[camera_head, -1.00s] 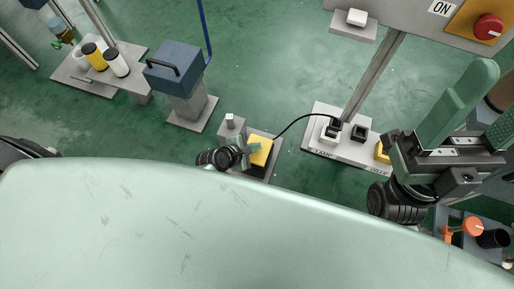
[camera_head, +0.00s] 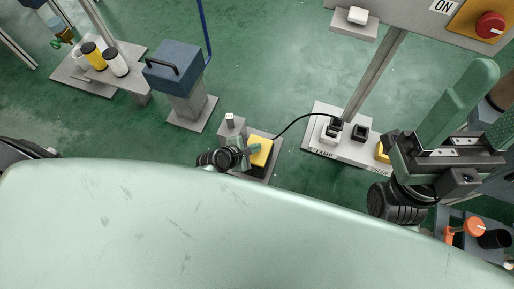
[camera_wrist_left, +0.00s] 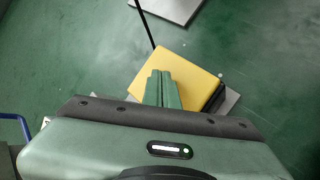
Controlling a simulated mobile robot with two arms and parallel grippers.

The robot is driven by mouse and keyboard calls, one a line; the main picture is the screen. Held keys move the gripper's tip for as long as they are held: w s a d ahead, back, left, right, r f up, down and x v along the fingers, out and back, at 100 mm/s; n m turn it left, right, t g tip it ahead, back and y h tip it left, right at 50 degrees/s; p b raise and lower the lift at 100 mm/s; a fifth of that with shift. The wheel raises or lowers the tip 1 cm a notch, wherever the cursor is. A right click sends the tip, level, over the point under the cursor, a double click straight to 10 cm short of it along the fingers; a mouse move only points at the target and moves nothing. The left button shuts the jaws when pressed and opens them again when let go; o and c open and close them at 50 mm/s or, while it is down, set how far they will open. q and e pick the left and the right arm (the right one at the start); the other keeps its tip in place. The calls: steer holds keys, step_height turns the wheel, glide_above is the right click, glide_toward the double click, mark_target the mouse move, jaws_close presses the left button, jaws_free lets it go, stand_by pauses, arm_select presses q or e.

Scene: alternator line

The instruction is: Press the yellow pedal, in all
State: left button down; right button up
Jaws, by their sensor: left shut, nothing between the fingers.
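The yellow pedal (camera_head: 261,152) sits on a grey base plate on the floor, near the middle of the head view. My left gripper (camera_head: 250,149) is shut and empty, its fingers at the pedal's left side in this view. In the left wrist view the shut fingertips (camera_wrist_left: 161,78) overlap the yellow top of the pedal (camera_wrist_left: 183,68). I cannot tell whether they touch it. The pedal's near edge is partly hidden by the gripper. My right gripper (camera_head: 489,100) is at the right edge, large and close to the camera, its green fingers apart, away from the pedal.
A grey plate with black sockets (camera_head: 353,153) stands right of the pedal, with a black cable running to the pedal. A blue box on a post (camera_head: 174,70) stands to the left. Green floor lies between.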

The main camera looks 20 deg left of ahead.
arm_select(q)
steer(key=shift+f, duration=0.4)
steer(key=shift+r, duration=0.1)
stand_by(0.4)
steer(key=shift+r+p, duration=1.2)
steer(key=shift+p, duration=0.1)
